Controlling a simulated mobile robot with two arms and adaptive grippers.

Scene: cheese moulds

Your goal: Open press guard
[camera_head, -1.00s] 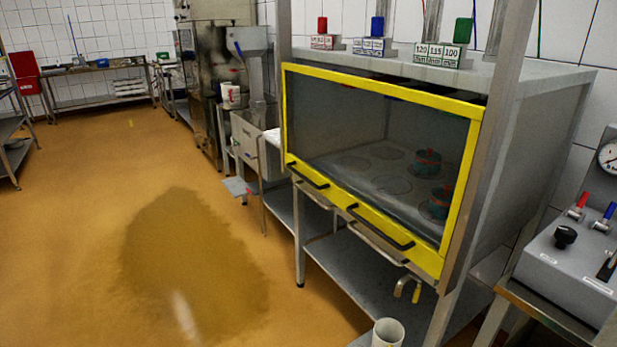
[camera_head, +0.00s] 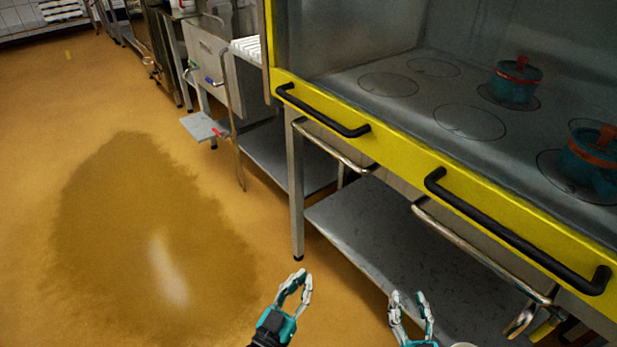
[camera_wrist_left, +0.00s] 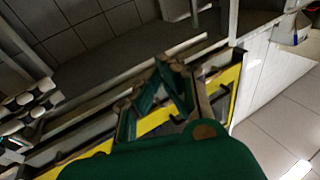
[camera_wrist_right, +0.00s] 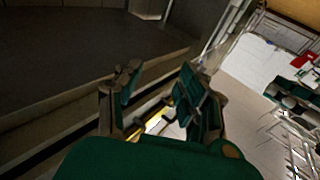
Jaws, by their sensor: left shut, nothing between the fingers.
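The press guard (camera_head: 400,152) is a clear panel in a yellow frame. It is down, closed over the front of the press. Its lower bar carries a left black handle (camera_head: 322,112) and a right black handle (camera_head: 515,235). My left gripper (camera_head: 297,279) is shut and empty, below the guard and apart from the handles. My right gripper (camera_head: 409,300) is open and empty, also below the guard, in front of the lower shelf. Yellow frame parts also show in the left wrist view (camera_wrist_left: 222,82) and the right wrist view (camera_wrist_right: 154,124).
Behind the guard, two teal moulds with red tops (camera_head: 516,80) (camera_head: 592,158) stand on round press spots. Metal rails (camera_head: 470,245) run below the guard. A grey lower shelf (camera_head: 375,225) lies beneath. Open orange floor (camera_head: 60,130) is on the left, with a wet-looking dark patch.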

